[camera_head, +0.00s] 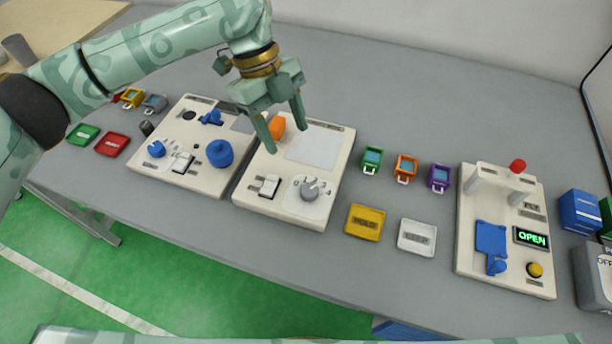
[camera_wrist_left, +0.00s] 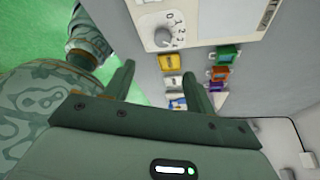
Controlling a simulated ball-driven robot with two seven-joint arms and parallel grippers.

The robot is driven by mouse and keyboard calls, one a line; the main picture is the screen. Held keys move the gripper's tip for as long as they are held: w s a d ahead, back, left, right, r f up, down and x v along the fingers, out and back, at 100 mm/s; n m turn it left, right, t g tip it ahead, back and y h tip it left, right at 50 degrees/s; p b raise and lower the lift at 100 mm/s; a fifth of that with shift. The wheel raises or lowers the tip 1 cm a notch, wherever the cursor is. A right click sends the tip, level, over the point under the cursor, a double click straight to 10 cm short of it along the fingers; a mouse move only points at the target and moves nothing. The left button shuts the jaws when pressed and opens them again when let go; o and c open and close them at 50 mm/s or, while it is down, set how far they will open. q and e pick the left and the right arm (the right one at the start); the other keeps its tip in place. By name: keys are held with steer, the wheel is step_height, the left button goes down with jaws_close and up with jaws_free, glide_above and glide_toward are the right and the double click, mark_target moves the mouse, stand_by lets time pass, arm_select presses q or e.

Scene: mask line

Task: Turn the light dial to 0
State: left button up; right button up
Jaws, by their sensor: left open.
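The light dial (camera_head: 309,188) is a grey knob on a white numbered plate, at the front right of the middle cream panel (camera_head: 333,158). In the left wrist view the dial (camera_wrist_left: 164,37) shows near the top, with digits including 0 to its upper right. Where its pointer stands is too small to tell for sure. My left gripper (camera_head: 285,130) is open and empty, above the back part of the middle panel, behind the dial and apart from it. Its two fingers (camera_wrist_left: 158,88) also show in the left wrist view. My right gripper is not in view.
A white rocker switch (camera_head: 268,186) and an orange part (camera_head: 277,127) sit on the same panel. A panel with blue controls (camera_head: 221,152) stands left. Yellow (camera_head: 364,222) and white (camera_head: 417,237) trays lie right, before small coloured containers. A panel with an OPEN display (camera_head: 531,238) stands farther right.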

arm_select(q)
steer(key=b, duration=0.2)
glide_toward(308, 189)
steer(key=b+x, duration=0.1)
steer(key=x, duration=0.6)
steer(key=shift+f+b, duration=0.1)
steer(key=shift+b, duration=0.25)
steer(key=shift+d+f, duration=0.1)
steer(key=shift+f, duration=0.5)
steer(key=shift+s+d, duration=0.1)
steer(key=shift+s, duration=0.05)
steer(key=c, duration=1)
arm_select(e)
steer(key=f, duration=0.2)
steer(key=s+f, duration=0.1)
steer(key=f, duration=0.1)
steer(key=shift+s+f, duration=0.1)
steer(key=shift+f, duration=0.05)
